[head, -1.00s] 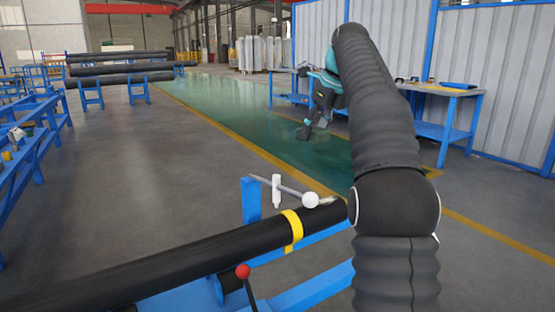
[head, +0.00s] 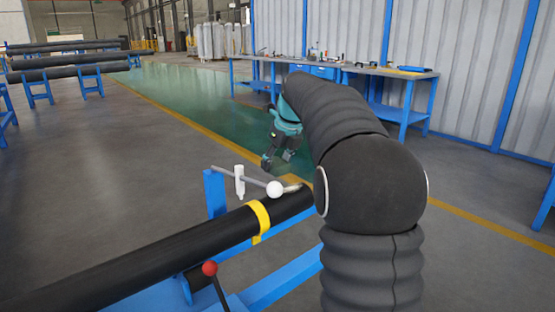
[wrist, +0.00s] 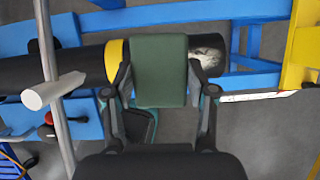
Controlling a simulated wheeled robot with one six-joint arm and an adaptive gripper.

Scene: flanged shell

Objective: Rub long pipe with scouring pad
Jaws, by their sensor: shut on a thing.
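The long pipe (head: 150,252) is black with a yellow band (head: 259,217) and lies on a blue stand. In the head view my gripper (head: 272,160) is beyond the pipe end and the pad is hard to make out.
A grey rod with a white knob (head: 274,189) and a white post stand beside the pipe. A red-knobbed lever (head: 210,268) is in front. A blue workbench (head: 340,72) with tools stands behind. More black pipes (head: 60,72) lie at the far left. The green floor is clear.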

